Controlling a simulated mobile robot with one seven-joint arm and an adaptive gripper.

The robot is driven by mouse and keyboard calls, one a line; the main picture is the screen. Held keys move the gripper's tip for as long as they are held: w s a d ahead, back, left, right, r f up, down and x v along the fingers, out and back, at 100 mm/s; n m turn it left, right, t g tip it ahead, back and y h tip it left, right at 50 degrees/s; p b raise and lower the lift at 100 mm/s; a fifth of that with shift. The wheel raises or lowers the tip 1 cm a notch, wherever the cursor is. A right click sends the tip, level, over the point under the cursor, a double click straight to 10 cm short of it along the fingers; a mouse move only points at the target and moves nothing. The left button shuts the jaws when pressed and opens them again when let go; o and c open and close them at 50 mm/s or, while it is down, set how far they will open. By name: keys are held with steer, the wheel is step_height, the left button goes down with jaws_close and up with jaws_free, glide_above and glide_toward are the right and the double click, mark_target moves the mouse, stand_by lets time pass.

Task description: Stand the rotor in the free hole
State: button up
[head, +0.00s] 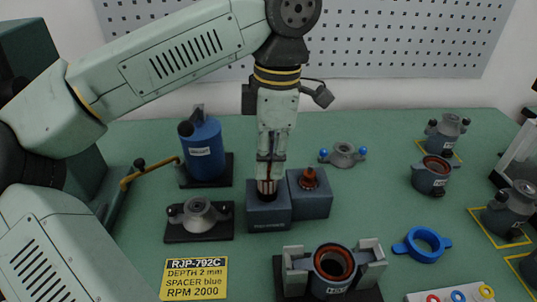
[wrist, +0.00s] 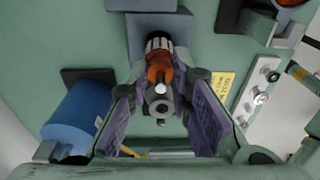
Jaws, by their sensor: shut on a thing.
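My gripper (head: 268,168) points down and is shut on the rotor (head: 267,187), which has a striped core. In the wrist view, the purple finger pads of my gripper (wrist: 160,82) lie on both sides of the rotor's orange winding (wrist: 159,68) and grey shaft end. The rotor is about upright, with its lower end at the top of the left grey-blue block (head: 268,215). I cannot tell how deep it sits; the hole there is hidden. The right block (head: 312,204) holds another part with an orange-brown top (head: 309,178).
A blue motor (head: 203,148) and a grey flanged part (head: 198,215) stand left of the blocks. A stator in a fixture (head: 333,264) is in front, with a blue ring (head: 422,244) to its right. A yellow label (head: 194,279) lies front left. Bare green table remains behind the blocks.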

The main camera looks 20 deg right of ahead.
steer(key=shift+f, duration=0.45)
steer(key=shift+f+b, duration=1.25)
steer(key=shift+f, duration=0.2)
steer(key=o, duration=1)
steer(key=shift+r, duration=0.15)
